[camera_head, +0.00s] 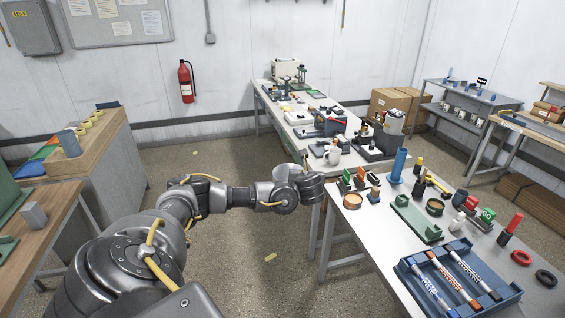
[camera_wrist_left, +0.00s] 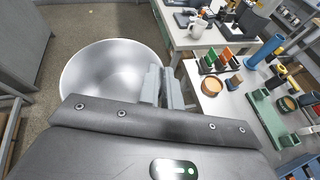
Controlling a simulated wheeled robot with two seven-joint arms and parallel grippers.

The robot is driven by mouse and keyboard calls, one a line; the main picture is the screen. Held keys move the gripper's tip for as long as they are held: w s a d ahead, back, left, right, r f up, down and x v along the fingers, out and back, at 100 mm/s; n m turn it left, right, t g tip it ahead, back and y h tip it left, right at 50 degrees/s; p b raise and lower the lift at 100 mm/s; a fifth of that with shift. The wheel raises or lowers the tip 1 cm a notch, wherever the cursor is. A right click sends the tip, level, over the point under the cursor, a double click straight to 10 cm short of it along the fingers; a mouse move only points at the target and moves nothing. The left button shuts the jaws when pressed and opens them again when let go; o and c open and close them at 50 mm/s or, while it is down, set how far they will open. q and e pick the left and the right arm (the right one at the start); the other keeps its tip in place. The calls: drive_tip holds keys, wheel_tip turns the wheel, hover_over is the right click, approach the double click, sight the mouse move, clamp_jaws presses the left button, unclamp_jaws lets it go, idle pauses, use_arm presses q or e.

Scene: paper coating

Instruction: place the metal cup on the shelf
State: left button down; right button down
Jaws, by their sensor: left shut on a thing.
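The metal cup (camera_wrist_left: 112,72) is a shiny, wide, round vessel, its open mouth facing the wrist camera. In the left wrist view, my left gripper (camera_wrist_left: 162,84) is shut on the cup's right side wall and holds it clear of the tables, over the floor. A grey shelf unit (camera_head: 457,117) with an upper and a lower level stands at the back right, well away from the gripper. My right gripper is not in view.
The near right table (camera_head: 353,235) holds a blue tray (camera_head: 403,276), a blue cylinder (camera_head: 398,165) and several small items. A longer cluttered table (camera_head: 262,97) stands behind it, with cardboard boxes (camera_head: 391,103) beyond. Open floor (camera_head: 225,150) lies between the left benches and these tables.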

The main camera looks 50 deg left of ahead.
use_arm(q)
drive_tip(key=s+d+r+m+t+h+b, duration=0.15)
drive_tip(key=d+m+h, duration=0.25)
drive_tip(key=d, duration=0.9)
drive_tip(key=s+d+r+m+t+h+b, duration=0.1)
drive_tip(key=s+d+r+m+t+h, duration=0.15)
drive_tip(key=d, duration=0.95)
drive_tip(key=s+d+f+m+h+b, duration=0.3)
drive_tip(key=s+d+f+b, duration=0.2)
drive_tip(key=f+b, duration=0.4)
drive_tip(key=d+b, duration=0.1)
drive_tip(key=b, duration=0.2)
drive_tip(key=shift+s+d+f, duration=0.15)
drive_tip(key=shift+d+f, duration=0.1)
drive_tip(key=shift+d, duration=0.05)
